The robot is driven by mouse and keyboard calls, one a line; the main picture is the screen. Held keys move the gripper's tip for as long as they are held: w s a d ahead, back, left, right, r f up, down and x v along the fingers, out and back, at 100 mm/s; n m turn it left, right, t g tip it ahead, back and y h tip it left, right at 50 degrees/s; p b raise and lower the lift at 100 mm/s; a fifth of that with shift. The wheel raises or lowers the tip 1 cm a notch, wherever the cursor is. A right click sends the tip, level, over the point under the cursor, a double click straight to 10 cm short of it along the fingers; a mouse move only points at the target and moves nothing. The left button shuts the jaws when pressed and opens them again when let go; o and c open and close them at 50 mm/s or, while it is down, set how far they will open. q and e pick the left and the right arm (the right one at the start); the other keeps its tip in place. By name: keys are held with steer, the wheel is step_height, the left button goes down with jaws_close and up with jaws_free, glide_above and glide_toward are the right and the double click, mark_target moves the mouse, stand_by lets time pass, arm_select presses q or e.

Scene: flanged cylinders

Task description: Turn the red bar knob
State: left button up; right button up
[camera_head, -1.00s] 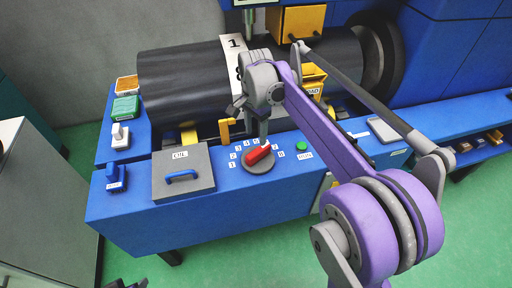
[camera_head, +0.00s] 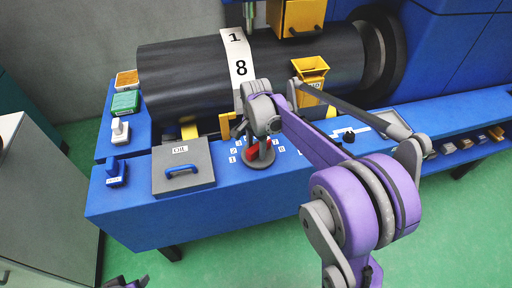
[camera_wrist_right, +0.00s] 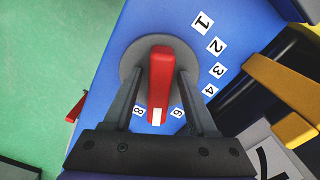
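The red bar knob (camera_head: 252,155) sits on a grey round base on the blue bench top, largely hidden by my right gripper (camera_head: 257,152) in the head view. In the right wrist view the red bar (camera_wrist_right: 160,75) lies lengthwise between the two fingers of my right gripper (camera_wrist_right: 161,75). The fingers are at its sides, with thin gaps seeming to show.
A grey oil lid (camera_head: 200,157) with a blue handle lies left of the knob. A dark drum (camera_head: 185,75) with a white number strip lies behind it. A yellow hopper (camera_head: 312,68) stands behind my right arm. Coloured switches line the bench's left end.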

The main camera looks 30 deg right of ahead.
mark_target(256, 147)
jaws_close()
steer(key=shift+n, duration=0.3)
steer(key=shift+o, duration=0.8)
jaws_free()
step_height(256, 147, up, 11)
steer(key=shift+p, duration=0.35)
